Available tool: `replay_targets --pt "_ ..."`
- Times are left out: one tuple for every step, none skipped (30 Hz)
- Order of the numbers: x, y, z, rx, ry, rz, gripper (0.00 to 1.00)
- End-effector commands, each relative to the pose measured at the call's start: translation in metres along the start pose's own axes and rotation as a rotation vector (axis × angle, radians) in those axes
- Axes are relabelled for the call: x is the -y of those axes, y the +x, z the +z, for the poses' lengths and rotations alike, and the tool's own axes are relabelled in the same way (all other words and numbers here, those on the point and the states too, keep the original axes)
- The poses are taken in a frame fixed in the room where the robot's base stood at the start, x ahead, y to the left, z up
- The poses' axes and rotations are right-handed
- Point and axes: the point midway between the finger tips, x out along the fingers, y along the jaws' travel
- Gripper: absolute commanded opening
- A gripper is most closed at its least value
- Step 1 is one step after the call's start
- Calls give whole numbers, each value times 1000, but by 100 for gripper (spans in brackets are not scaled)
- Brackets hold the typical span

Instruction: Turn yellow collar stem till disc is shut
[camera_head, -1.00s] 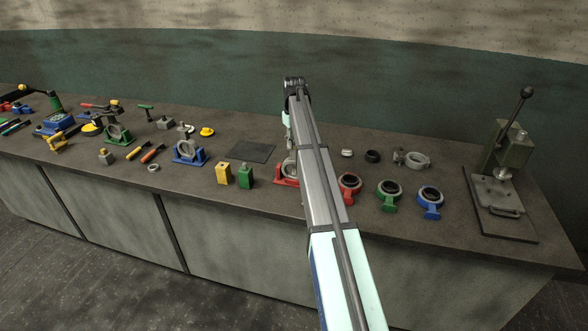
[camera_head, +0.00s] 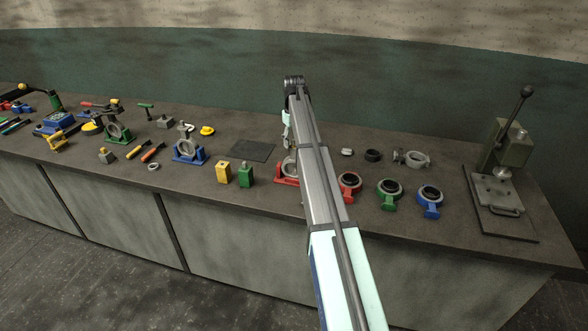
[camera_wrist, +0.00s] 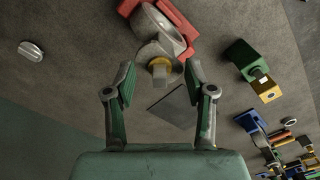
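The stem with the yellow collar (camera_wrist: 159,66) shows in the wrist view as a grey square end ringed in yellow, on a grey valve casting (camera_wrist: 149,50). The casting is held in a red cradle (camera_wrist: 181,22). My gripper (camera_wrist: 159,80) is open, one finger on each side of the stem, with gaps and no visible contact. In the head view the red cradle (camera_head: 286,181) and the casting (camera_head: 289,166) are partly behind my arm, and my gripper (camera_head: 287,139) is just above them. The disc's angle cannot be told.
A dark flat plate (camera_head: 252,151) lies left of the valve. Yellow (camera_head: 223,173) and green (camera_head: 245,175) blocks stand at front left. Red (camera_head: 349,186), green (camera_head: 389,194) and blue (camera_head: 430,202) ring fittings stand to the right. A lever press (camera_head: 505,170) is at far right.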

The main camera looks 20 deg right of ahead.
Motion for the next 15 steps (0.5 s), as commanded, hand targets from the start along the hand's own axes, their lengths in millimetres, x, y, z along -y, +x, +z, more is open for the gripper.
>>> replay_targets --pt "0 0 0 0 0 0 54" --pt "0 0 0 0 0 0 54" --pt "0 0 0 0 0 0 54" --pt "0 0 0 0 0 0 54" --pt "0 -1 0 0 0 0 54" --pt "0 -3 0 0 0 0 54" --pt "0 -5 0 0 0 0 54" --pt "0 -7 0 -1 0 0 54" --pt "0 -12 -1 -1 0 1 54" --pt "0 -16 -1 -2 0 1 54" --pt "0 -20 -1 -2 0 1 54" --pt "0 -27 -1 -2 0 1 54" --pt "0 -32 -1 -2 0 1 54" --pt "0 -37 -1 -2 0 1 54" --pt "-1 -45 -1 -2 0 1 54"
